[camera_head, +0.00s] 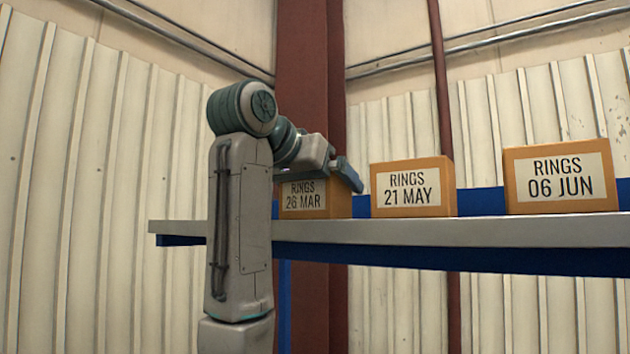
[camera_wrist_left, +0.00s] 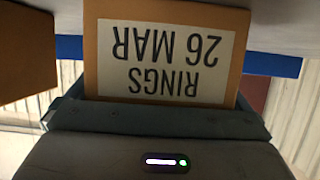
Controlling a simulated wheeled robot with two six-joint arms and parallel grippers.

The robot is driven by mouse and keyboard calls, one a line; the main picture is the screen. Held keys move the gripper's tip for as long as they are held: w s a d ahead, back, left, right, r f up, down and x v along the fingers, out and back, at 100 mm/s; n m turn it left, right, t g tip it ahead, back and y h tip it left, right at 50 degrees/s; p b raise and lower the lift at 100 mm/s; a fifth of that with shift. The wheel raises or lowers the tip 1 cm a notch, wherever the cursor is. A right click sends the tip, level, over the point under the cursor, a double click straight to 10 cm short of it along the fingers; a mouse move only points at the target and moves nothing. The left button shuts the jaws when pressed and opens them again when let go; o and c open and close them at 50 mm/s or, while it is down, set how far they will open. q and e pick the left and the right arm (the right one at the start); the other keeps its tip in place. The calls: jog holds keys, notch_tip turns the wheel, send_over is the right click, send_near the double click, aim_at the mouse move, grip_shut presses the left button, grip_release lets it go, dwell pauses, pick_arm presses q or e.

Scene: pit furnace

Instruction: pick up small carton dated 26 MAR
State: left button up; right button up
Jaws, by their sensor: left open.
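The small orange-brown carton with the white label RINGS 26 MAR (camera_head: 303,205) stands on the shelf, leftmost of three in the head view. My left gripper (camera_head: 346,174) is at its upper part and hides its top and upper right. In the left wrist view the same carton (camera_wrist_left: 166,88) appears upside down, centred in front of the gripper. The dark jaws show low at both sides of it, open. I cannot tell whether they touch it. My right gripper is in neither view.
The carton RINGS 21 MAY (camera_head: 412,188) stands right of it, and RINGS 06 JUN (camera_head: 560,177) farther right. The grey shelf (camera_head: 450,232) has a blue back edge. Its left end is bare. A red-brown column (camera_head: 308,80) rises behind.

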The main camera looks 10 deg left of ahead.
pick_arm(q)
jog(key=shift+w+f, duration=0.1)
jog(key=c, duration=1)
jog(key=shift+c, duration=0.5)
